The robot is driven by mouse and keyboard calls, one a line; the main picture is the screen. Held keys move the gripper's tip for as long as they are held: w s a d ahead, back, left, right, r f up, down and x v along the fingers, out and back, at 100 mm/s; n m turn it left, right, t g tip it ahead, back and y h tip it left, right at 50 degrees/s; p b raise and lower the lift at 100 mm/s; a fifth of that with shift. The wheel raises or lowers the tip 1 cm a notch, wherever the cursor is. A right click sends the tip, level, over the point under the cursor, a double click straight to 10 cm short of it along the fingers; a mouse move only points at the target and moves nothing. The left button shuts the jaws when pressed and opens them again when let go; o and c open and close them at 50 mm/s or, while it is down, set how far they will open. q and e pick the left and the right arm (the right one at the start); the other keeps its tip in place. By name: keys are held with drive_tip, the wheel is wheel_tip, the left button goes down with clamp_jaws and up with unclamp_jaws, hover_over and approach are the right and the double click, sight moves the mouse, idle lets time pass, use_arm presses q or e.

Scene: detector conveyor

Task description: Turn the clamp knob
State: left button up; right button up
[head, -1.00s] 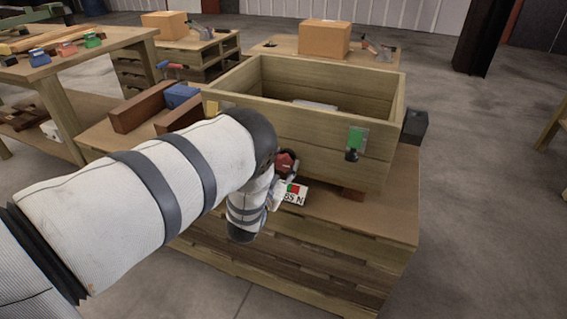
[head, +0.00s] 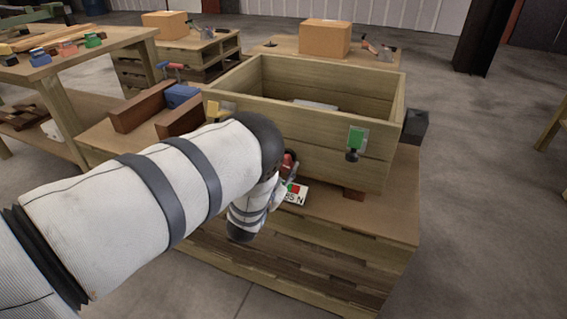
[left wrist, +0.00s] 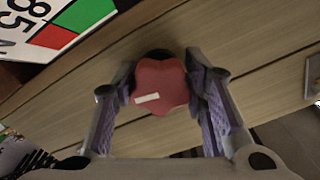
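The clamp knob (left wrist: 162,86) is a red, lobed knob with a white mark, at the upper middle of the left wrist view. It sits in front of the wooden crate's side. In the head view only a bit of red shows beside my wrist. My left gripper (left wrist: 161,90) has one finger on each side of the knob, and both fingertips appear to touch it. A white readout sign (head: 293,193) with "85 N" and a red and a green patch stands beside the gripper. It also shows, cut off, in the left wrist view (left wrist: 90,12). My right gripper is not in view.
The open wooden crate (head: 375,165) stands on a pallet-like bench (head: 380,212). A blue clamp (head: 181,95) lies left.

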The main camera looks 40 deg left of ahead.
use_arm(q)
drive_tip(key=o, duration=0.4)
drive_tip(key=shift+c, duration=0.2)
drive_tip(key=v, duration=1.2)
drive_tip(key=shift+s+a+f, duration=0.1)
drive_tip(key=shift+f, duration=0.05)
